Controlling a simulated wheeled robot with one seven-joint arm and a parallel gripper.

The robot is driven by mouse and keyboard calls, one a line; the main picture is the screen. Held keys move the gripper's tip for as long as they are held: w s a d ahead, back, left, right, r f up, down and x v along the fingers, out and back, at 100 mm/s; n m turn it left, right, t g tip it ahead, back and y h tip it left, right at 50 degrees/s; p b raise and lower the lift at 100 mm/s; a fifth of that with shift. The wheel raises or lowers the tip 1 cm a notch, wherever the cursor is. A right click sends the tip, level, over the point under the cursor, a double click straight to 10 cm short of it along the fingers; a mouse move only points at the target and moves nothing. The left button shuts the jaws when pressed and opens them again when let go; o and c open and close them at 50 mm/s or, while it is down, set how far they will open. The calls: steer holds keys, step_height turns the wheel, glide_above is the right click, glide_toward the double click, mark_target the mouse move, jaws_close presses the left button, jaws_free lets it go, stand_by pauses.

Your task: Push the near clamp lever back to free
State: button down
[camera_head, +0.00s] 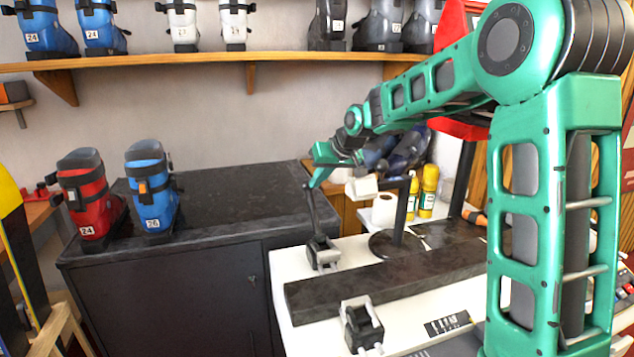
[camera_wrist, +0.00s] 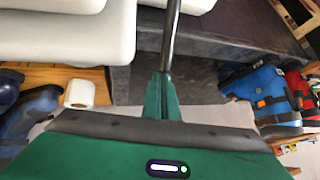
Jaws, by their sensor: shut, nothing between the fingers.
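Two small dark clamps with pale grey parts stand on the white bench, on either side of a long dark bar. The clamp closer to the head camera (camera_head: 362,326) sits at the bar's front side; I cannot make out an upright lever on it. The farther clamp (camera_head: 323,255) has a thin dark lever (camera_head: 313,212) standing almost upright. My gripper (camera_head: 311,186) is shut and empty, pointing down at the top of that lever. The dark rod (camera_wrist: 171,38) also shows in the wrist view, lined up with my green fingers (camera_wrist: 163,97). Whether they touch I cannot tell.
The long dark bar (camera_head: 385,280) lies across the white bench (camera_head: 290,328). A black stand (camera_head: 402,212) with a pale block (camera_head: 361,187) is close right of my gripper. A dark cabinet (camera_head: 230,205) with red and blue boots stands at left. Yellow bottles (camera_head: 428,190) stand behind.

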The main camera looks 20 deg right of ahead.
steer(key=shift+w+a+f, duration=0.1)
steer(key=shift+w+f, duration=0.5)
steer(key=shift+w, duration=0.2)
steer(key=shift+a, duration=0.15)
steer(key=shift+s+r, duration=0.1)
steer(key=d+v, duration=0.1)
steer(key=v, duration=1.2)
steer(key=shift+d+r, duration=0.2)
steer(key=shift+d, duration=0.15)
steer(key=shift+s, duration=0.15)
